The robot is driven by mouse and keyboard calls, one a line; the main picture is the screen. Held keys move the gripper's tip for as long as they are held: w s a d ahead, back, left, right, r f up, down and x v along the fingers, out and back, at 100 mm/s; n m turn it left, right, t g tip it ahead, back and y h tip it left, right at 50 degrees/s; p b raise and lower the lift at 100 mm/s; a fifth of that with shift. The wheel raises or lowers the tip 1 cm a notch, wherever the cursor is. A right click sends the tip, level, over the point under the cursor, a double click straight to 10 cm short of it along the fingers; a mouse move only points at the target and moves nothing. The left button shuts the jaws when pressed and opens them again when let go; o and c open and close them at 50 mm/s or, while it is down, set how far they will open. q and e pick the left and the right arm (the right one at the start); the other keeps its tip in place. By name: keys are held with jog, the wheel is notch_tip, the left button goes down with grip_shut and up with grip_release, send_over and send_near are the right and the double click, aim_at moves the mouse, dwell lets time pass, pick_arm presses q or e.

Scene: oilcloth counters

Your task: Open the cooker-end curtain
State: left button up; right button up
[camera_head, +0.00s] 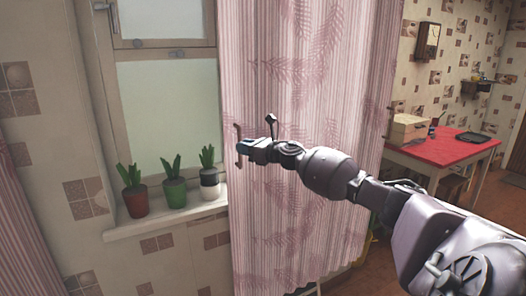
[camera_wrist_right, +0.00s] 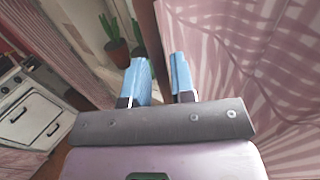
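A long pink striped curtain (camera_head: 310,60) with a leaf pattern hangs over the right part of the window. A dark upright handle (camera_head: 237,146) is on its left edge. My right gripper (camera_head: 244,146) is at this handle. In the right wrist view its two blue fingers (camera_wrist_right: 161,75) stand apart, and a brown upright bar (camera_wrist_right: 151,35) by the curtain edge runs down toward the gap. I cannot tell whether the fingers touch it. Another pink curtain (camera_head: 22,245) shows at the far left. A white cooker (camera_wrist_right: 28,112) shows at the left of the wrist view. My left gripper is out of view.
Several potted plants, including a green pot (camera_head: 174,193), stand on the window sill (camera_head: 150,226) left of the gripper. A red table (camera_head: 450,150) with a box (camera_head: 408,129) stands at the right, behind my arm.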

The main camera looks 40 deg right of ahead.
jog(key=v, duration=0.8)
jog(key=shift+s, duration=0.35)
jog(key=shift+d, duration=0.1)
dwell(0.3)
